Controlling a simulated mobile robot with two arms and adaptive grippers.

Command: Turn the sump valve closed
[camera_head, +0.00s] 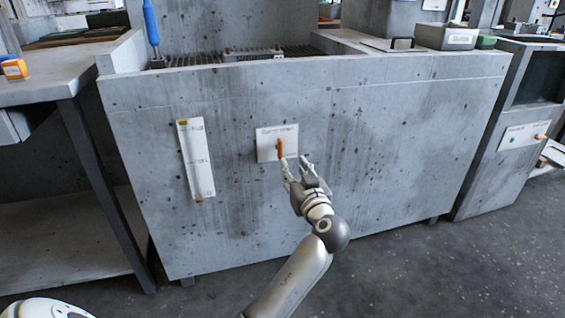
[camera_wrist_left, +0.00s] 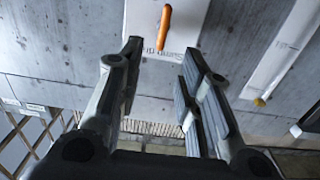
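The sump valve is a slim orange handle (camera_head: 280,149) standing about upright on a white labelled plate (camera_head: 264,148) on the front of the concrete tank. The handle (camera_wrist_left: 164,27) and its plate (camera_wrist_left: 182,15) also show in the left wrist view, where the handle is near the top, beyond the fingertips. My left gripper (camera_head: 294,163) is just below and to the right of the handle in the head view. In the wrist view my left gripper (camera_wrist_left: 160,52) is open, with nothing between its fingers. It looks apart from the handle. My right gripper is not in view.
A white level gauge strip (camera_head: 196,158) is on the tank front (camera_head: 390,140), left of the plate. A workbench (camera_head: 60,75) stands to the left. A grey cabinet (camera_head: 510,140) stands to the right. The tank front right of the valve is clear.

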